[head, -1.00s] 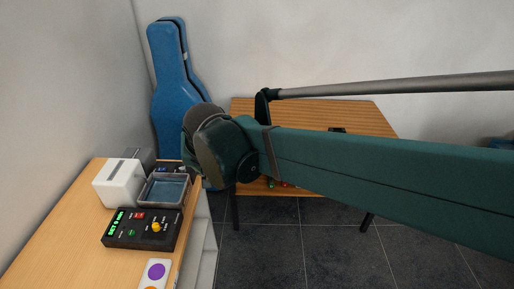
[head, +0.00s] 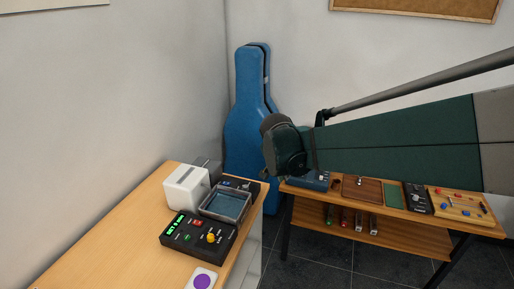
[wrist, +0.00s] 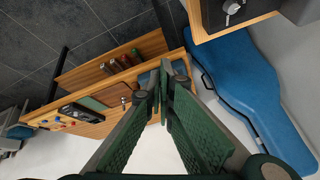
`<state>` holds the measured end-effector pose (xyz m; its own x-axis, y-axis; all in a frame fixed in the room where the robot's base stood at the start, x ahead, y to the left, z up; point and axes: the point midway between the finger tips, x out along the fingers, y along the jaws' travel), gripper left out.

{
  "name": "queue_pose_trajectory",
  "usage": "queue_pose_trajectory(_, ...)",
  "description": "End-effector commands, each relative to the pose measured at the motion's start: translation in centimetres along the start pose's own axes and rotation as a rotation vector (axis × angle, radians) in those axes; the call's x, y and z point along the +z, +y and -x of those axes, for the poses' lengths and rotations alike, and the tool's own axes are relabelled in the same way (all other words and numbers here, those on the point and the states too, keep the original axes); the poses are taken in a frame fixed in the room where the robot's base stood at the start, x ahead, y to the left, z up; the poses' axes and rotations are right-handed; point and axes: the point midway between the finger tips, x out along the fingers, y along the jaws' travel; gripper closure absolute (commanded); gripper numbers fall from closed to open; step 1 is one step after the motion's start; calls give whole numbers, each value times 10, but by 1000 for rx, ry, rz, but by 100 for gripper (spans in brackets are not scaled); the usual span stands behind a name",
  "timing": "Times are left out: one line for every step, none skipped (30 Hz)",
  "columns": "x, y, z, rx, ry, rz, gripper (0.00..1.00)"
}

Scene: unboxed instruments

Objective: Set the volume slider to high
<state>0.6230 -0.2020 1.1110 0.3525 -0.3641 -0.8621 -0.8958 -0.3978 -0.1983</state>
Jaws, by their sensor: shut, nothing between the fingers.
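I cannot make out a volume slider for sure in either view. A black control box (head: 198,238) with a green display, a red button, a green button and a yellow knob sits on the near wooden table. A dark device (head: 240,186) stands behind the grey tray, partly hidden. Another dark panel with a knob (head: 418,198) lies on the far table. My gripper (wrist: 164,75) is shut and empty in the wrist view, in the air, touching nothing that I can see.
A white box (head: 186,188) and a grey tray (head: 226,206) stand on the near table (head: 120,240). A blue instrument case (head: 248,120) leans in the corner. The far table holds several panels, including a wooden board (head: 460,204). Dark floor lies between the tables.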

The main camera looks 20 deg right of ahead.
Motion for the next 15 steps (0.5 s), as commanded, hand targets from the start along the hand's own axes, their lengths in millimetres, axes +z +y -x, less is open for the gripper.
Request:
queue_pose_trajectory(-5, -1, -8, 10, 5, -27, 100)
queue_pose_trajectory(-8, -1, -11, 15, 9, -43, 100)
queue_pose_trajectory(-12, -2, -16, 23, 14, -65, 100)
queue_pose_trajectory(-15, -3, -20, 29, 17, -81, 100)
queue_pose_trajectory(-18, -3, -24, 34, 21, -98, 100)
queue_pose_trajectory(-22, -3, -29, 42, 25, -120, 100)
queue_pose_trajectory(-24, -3, -33, 47, 29, -137, 100)
queue_pose_trajectory(-27, -3, -37, 53, 33, -154, 100)
queue_pose_trajectory(-31, -3, -42, 61, 39, -176, 100)
queue_pose_trajectory(-34, -3, -46, 67, 43, -194, 100)
queue_pose_trajectory(-37, -3, -50, 72, 47, -210, 100)
queue_pose_trajectory(-41, -3, -55, 79, 52, -233, 100)
queue_pose_trajectory(-43, -3, -60, 84, 57, -249, 100)
queue_pose_trajectory(-46, -3, -64, 89, 61, -266, 100)
queue_pose_trajectory(-50, -2, -69, 96, 68, -288, 100)
